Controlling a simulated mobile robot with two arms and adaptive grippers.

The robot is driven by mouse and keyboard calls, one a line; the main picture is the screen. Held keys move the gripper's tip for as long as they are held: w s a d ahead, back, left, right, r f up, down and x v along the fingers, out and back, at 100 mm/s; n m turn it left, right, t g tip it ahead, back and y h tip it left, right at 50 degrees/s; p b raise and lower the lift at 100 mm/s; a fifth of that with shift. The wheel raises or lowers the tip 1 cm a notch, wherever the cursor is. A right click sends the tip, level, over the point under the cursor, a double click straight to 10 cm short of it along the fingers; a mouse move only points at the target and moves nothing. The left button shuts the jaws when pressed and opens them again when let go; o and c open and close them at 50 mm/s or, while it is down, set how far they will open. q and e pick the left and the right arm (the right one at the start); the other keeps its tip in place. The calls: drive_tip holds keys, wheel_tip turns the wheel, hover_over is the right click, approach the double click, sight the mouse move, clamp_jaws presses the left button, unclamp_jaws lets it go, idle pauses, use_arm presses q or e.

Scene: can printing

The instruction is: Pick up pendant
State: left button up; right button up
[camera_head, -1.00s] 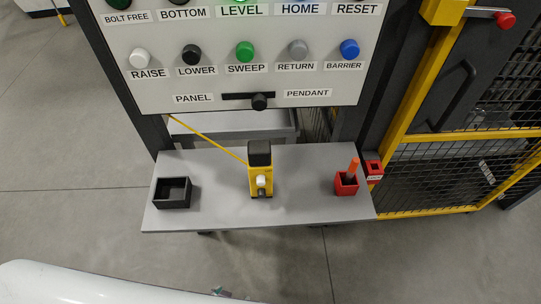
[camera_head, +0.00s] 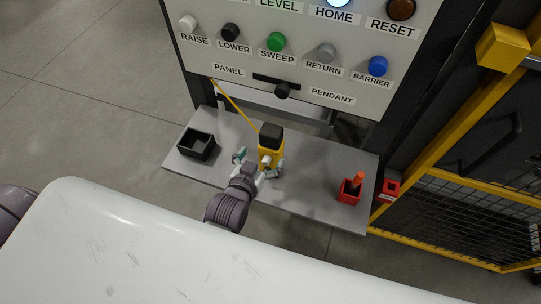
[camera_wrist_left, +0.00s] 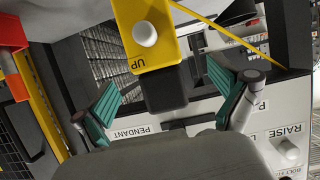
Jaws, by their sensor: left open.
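The pendant (camera_head: 268,153) is a yellow box with a black top and a white button, standing upright on the grey shelf (camera_head: 318,188). A yellow cord runs from its upper part toward the panel. My left gripper (camera_head: 260,164) is open at the near side of the pendant, with its fingertips spread to either side of it. In the left wrist view the pendant (camera_wrist_left: 142,58) shows its white button and the word UP. Its black part lies in the gap between the teal-padded fingers (camera_wrist_left: 164,82), with no visible contact. My right gripper is not in view.
A black open box (camera_head: 197,145) sits at the shelf's left. A red holder (camera_head: 349,191) with an orange-red stick stands at the right, near another red box (camera_head: 390,189). The button panel (camera_head: 300,62) rises behind; yellow-framed mesh fencing (camera_head: 455,205) is at right.

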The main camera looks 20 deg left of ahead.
sight(268, 151)
use_arm(q)
drive_tip(key=shift+w+d+f+b, duration=0.2)
drive_tip(key=shift+w+f+b, duration=0.05)
drive_tip(key=shift+w, duration=0.3)
drive_tip(key=shift+w+d+f+b, duration=0.15)
drive_tip(key=shift+w+f+b, duration=0.1)
drive_tip(key=shift+w, duration=0.25)
drive_tip(key=b+x, duration=0.3)
drive_tip(key=x, duration=0.1)
drive_tip(key=shift+f+b, duration=0.1)
drive_tip(key=shift+b, duration=0.3)
drive_tip(key=shift+w, duration=0.45)
drive_tip(key=shift+c, duration=1.1)
drive_tip(key=c, duration=1.3)
drive_tip(key=shift+c, duration=0.7)
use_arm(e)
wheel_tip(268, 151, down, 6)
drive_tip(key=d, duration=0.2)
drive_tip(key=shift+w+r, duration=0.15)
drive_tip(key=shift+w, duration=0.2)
